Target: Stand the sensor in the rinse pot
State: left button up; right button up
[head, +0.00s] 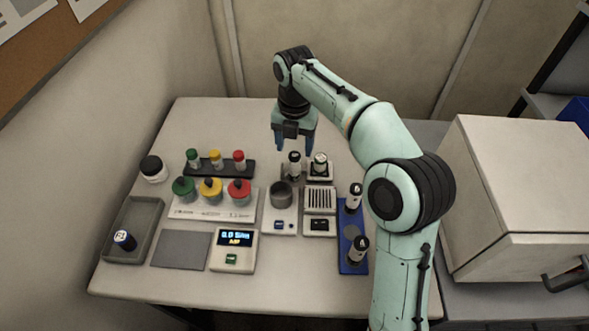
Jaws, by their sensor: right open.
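My right gripper (294,143) points down at the back middle of the table, its blue fingers open and apart. Just below it stands a black-and-white cylinder (295,165), which may be the sensor; I cannot tell whether the fingertips reach beside its top. A similar cylinder (319,166) stands just right of it in a small holder. A grey round pot (281,195), perhaps the rinse pot, stands on a white base in front of the gripper; nothing is seen standing in it. My left gripper is not in view.
A blue rack (353,266) at right holds two black-and-white cylinders. Red, yellow and green capped pots stand on a white board (214,214), vials behind them. A meter (235,262) stands in front, a grey tray (144,215) at left. A white box (530,190) stands right.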

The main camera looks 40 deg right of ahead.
aim_at(295, 155)
notch_tip(295, 155, down, 6)
jog(key=shift+w+d+r+b, duration=0.1)
jog(key=shift+w+b, duration=0.05)
jog(key=shift+b, duration=0.45)
grip_shut()
